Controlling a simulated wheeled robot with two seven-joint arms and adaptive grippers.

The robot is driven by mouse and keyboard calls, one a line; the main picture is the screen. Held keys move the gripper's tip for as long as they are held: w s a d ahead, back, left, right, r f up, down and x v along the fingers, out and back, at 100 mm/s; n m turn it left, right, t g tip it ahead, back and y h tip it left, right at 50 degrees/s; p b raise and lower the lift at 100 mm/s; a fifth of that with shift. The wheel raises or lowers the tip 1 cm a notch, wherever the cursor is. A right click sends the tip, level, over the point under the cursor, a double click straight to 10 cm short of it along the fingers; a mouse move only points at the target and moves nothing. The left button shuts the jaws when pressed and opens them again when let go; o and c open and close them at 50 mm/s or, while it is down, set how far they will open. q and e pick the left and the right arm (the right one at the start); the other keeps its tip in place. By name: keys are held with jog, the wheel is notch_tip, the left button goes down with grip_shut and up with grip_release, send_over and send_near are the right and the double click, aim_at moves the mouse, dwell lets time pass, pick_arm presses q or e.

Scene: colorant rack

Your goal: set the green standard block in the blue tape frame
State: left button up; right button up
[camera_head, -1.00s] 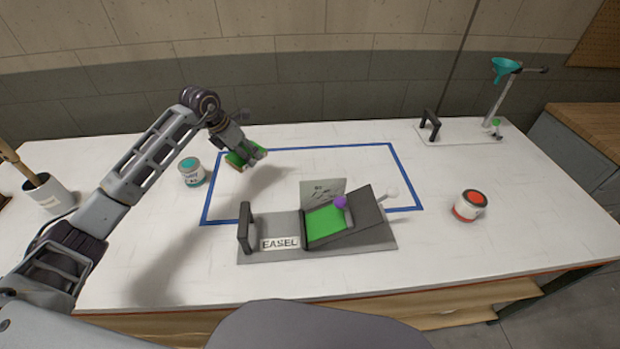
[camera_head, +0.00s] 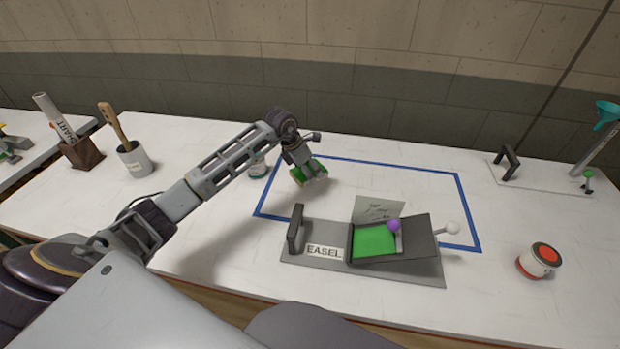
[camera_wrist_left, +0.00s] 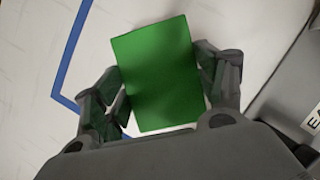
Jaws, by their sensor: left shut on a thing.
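My left gripper (camera_head: 310,174) is shut on the green block (camera_head: 298,175), near the far left corner of the blue tape frame (camera_head: 368,165). In the left wrist view the block (camera_wrist_left: 160,75) sits between the two fingers, its broad green face toward the camera. The blue tape (camera_wrist_left: 70,60) runs to the left of the block there, with white bench top between them. The block appears to be held above the bench, but its exact height is hard to tell. My right gripper is not in view.
A teal-marked can (camera_head: 257,167) stands just left of the frame. The frame's middle is clear.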

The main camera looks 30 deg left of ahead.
pick_arm(q)
jog(key=shift+f, duration=2.15)
jog(key=shift+f, duration=0.15)
jog(key=o, duration=1)
jog(key=shift+o, duration=0.2)
jog(key=v, duration=1.2)
jog(key=shift+a, duration=0.1)
